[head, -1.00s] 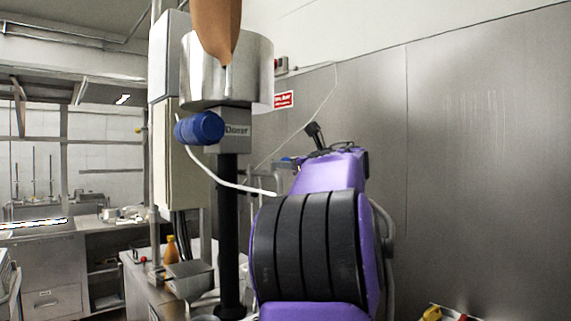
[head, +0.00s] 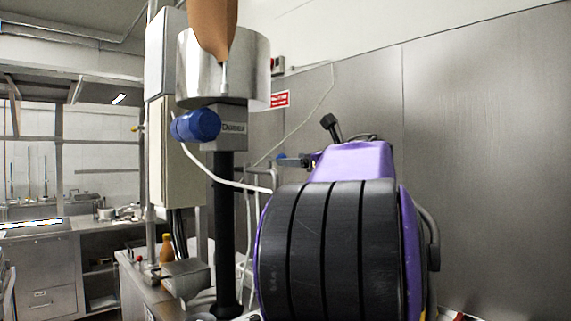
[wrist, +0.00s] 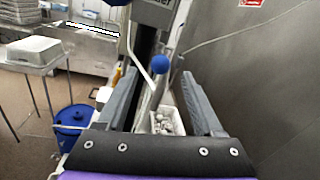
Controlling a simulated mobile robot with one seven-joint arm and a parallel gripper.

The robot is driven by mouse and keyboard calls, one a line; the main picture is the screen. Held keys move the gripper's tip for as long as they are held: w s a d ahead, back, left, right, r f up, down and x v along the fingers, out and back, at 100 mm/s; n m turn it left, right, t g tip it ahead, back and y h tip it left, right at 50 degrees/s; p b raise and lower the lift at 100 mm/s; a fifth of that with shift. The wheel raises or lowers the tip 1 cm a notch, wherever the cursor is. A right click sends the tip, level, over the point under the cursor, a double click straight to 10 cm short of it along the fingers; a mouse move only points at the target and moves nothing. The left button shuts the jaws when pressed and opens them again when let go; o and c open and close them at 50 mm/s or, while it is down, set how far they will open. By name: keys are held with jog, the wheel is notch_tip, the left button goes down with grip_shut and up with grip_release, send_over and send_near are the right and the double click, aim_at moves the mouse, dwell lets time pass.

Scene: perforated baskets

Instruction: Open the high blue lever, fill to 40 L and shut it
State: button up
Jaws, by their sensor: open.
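In the wrist view a round blue knob (wrist: 160,63) on a thin grey rod shows between and beyond the tips of my gripper (wrist: 160,80). I take it for the end of a blue lever, but cannot tell whether it is the high one. My gripper is open, its two grey fingers apart with nothing held. No contact with the knob can be made out. In the head view my purple and black arm hides most of my gripper. A small blue piece (head: 290,160) shows left of the arm; I cannot tell what it belongs to. No litre reading is legible.
A steel drum (head: 190,72) and a blue motor (head: 195,125) sit on a black column (head: 224,235) left of my arm. A metal wall (head: 490,150) closes the right side.

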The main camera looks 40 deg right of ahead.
jog(key=shift+s+a+b, duration=0.15)
jog(key=shift+s, duration=1.25)
jog(key=shift+s+a+b, duration=0.15)
jog(key=shift+s, duration=1.2)
dwell(5.2)
